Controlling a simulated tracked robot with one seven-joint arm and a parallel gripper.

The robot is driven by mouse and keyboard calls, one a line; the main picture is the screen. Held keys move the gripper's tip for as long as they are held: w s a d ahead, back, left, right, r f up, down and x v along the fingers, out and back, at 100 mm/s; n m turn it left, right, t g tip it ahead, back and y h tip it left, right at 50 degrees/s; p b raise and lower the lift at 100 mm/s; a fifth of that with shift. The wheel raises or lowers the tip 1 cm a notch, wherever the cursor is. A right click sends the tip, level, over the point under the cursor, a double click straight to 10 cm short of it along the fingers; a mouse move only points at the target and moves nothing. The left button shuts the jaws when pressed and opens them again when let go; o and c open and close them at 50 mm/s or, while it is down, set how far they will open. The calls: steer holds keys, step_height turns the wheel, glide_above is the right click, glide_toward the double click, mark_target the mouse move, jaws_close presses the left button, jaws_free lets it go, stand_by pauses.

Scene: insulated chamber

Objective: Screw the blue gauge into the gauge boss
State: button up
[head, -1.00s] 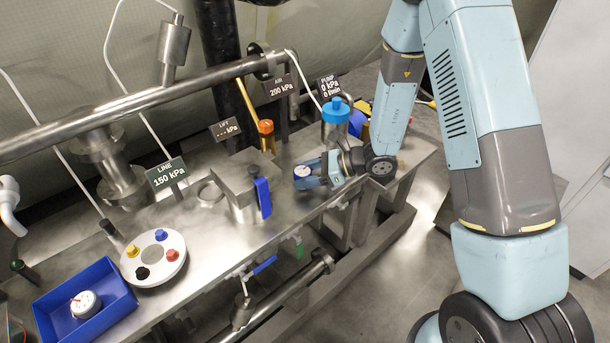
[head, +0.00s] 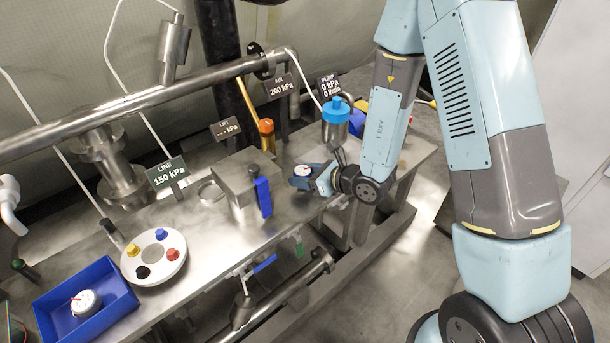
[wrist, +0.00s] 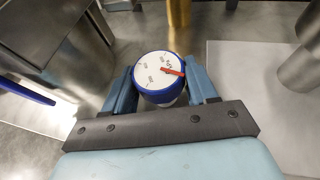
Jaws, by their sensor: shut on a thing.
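The blue gauge (wrist: 158,77) has a white dial with a red needle and a blue rim. In the wrist view it sits between the two blue fingers of my gripper (wrist: 161,88), which is shut on it, dial facing the camera. In the head view the gauge (head: 302,171) is held at my gripper (head: 304,177), over the front part of the steel bench, right of the block with the blue lever. What lies beneath the gauge is hidden. I cannot tell which fitting is the gauge boss.
A steel block (head: 236,182) with a blue lever (head: 263,196) stands left of my gripper. An orange-capped post (head: 266,133) and a blue-topped pump (head: 336,112) stand behind. A blue tray (head: 105,318) holding another white gauge (head: 86,302) and a disc with coloured knobs (head: 176,262) are at left.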

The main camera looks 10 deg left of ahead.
steer(key=o, duration=1.2)
steer(key=c, duration=0.5)
steer(key=shift+o, duration=0.2)
steer(key=n+g, duration=0.1)
steer(key=d+n+g+y, duration=0.1)
steer(key=shift+w+r+n+g, duration=0.15)
steer(key=shift+r+n+g, duration=0.15)
steer(key=shift+r+g, duration=0.1)
steer(key=n+g, duration=0.2)
steer(key=g, duration=0.1)
steer(key=shift+w+n, duration=0.25)
steer(key=shift+n, duration=0.15)
steer(key=n+g, duration=0.3)
steer(key=g, duration=0.1)
steer(key=shift+w+n+g, duration=0.1)
steer(key=shift+n+g, duration=0.2)
steer(key=shift+c, duration=0.5)
